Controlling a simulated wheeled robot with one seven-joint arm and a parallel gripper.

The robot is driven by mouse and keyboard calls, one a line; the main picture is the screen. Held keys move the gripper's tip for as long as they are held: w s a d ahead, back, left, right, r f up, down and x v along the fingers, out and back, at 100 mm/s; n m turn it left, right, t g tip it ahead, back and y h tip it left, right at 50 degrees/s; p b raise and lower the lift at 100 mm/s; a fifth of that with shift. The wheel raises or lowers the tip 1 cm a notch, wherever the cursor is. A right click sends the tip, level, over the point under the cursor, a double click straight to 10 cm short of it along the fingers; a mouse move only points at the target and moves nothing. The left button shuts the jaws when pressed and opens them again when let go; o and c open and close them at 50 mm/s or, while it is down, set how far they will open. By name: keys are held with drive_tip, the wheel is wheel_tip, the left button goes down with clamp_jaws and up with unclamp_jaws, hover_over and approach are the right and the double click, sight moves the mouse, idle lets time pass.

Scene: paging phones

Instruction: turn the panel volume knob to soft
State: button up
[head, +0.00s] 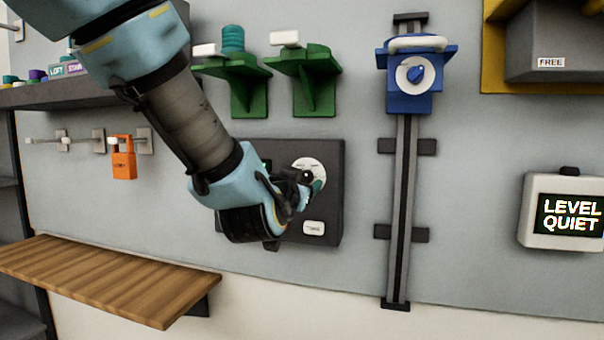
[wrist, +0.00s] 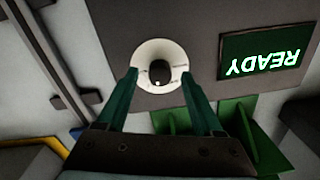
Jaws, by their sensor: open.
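A dark grey panel (head: 331,160) on the wall carries a round white dial (head: 309,165). In the wrist view the dark knob (wrist: 160,71) sits in the middle of the white dial (wrist: 158,50). A white mark shows at the knob's lower edge in that view. The dial's small labels are too small to read. My gripper (head: 312,187) is at the dial and hides part of it. In the wrist view my open gripper (wrist: 160,76) has its green fingers apart on either side of the knob, with visible gaps; I cannot tell contact in depth.
The panel's screen (wrist: 262,64) reads READY, upside down. A white button (head: 313,228) is below the dial. A blue unit (head: 410,101) sits on a vertical rail (head: 403,200). A screen (head: 569,216) reads LEVEL QUIET. Green brackets (head: 315,70) and a wooden shelf (head: 110,278) stick out.

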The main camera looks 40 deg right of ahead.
drive_tip(key=shift+w+d, duration=0.25)
drive_tip(key=shift+d, duration=0.15)
clamp_jaws()
idle(0.4)
